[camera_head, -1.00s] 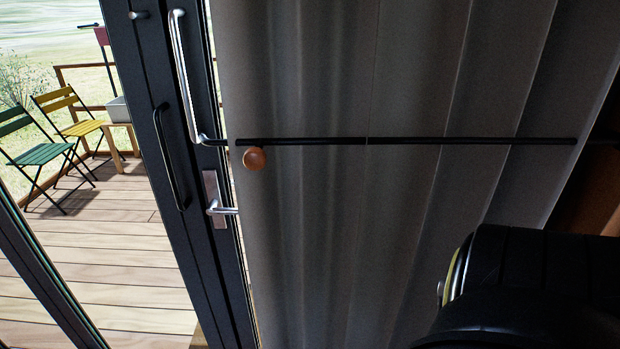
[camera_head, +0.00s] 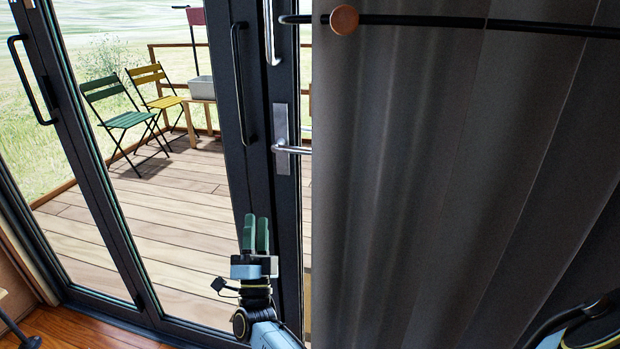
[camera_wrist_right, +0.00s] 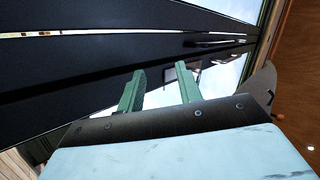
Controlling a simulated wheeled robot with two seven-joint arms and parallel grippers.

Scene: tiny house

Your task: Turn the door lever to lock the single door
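The silver door lever (camera_head: 293,150) sticks out to the right, roughly level, from a metal plate (camera_head: 281,120) on the dark frame of the single door (camera_head: 257,185). My right gripper (camera_head: 256,222) is below and left of the lever, in front of the dark door frame and apart from the lever. Its green fingers point up. In the right wrist view my right gripper (camera_wrist_right: 160,86) has its two fingers apart with nothing held between them. A small pale shape beyond the fingers there is too unclear to name. My left gripper is out of view.
A long silver handle (camera_head: 268,30) is above the lever and a black handle (camera_head: 236,80) is to its left. A grey curtain (camera_head: 400,180) on a black rod with a wooden knob (camera_head: 344,20) hangs close on the right. Chairs stand outside beyond the glass.

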